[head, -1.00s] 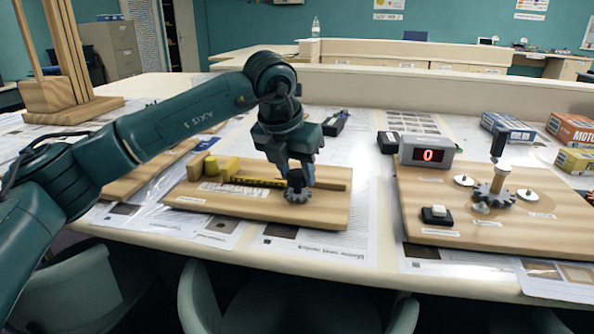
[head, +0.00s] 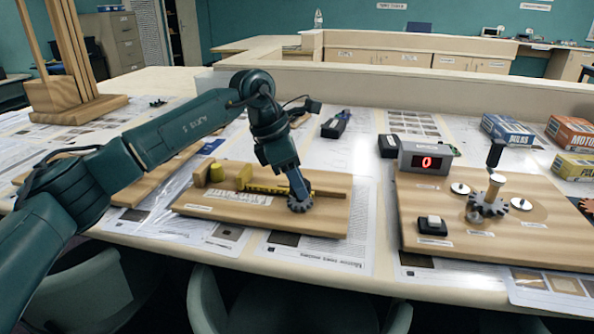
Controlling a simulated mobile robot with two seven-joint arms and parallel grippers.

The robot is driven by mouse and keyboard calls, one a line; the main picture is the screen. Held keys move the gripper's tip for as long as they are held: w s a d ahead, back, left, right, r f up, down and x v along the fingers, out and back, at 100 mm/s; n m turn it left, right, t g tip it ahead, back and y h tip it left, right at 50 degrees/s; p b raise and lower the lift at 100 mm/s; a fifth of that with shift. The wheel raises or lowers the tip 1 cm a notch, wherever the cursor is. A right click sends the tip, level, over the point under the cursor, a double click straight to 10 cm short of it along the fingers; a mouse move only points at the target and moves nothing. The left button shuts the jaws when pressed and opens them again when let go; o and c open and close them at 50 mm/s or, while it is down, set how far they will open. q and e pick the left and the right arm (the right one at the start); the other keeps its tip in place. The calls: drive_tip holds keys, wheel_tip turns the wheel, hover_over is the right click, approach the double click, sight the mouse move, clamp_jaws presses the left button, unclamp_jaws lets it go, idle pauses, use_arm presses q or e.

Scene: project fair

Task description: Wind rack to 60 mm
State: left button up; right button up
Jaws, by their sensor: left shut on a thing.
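On a wooden board (head: 210,209) in the middle lies a yellow strip with dark marks (head: 264,188), along a wooden rail. A dark toothed gear wheel (head: 300,207) sits at the strip's right part. My left gripper (head: 298,197) reaches down onto the gear wheel, shut on its top part; the fingers hide what they grip. A reading in millimetres cannot be made out. My right gripper is not in view.
A wooden stand (head: 75,95) is at the far left. Papers cover the table.

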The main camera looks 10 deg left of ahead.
use_arm(q)
drive_tip(key=shift+w+r+m+g+p, duration=0.1)
drive_tip(key=shift+m+g+p, duration=0.4)
drive_tip(key=shift+m, duration=0.6)
drive_tip(key=o, duration=1)
drive_tip(key=v, duration=1.3)
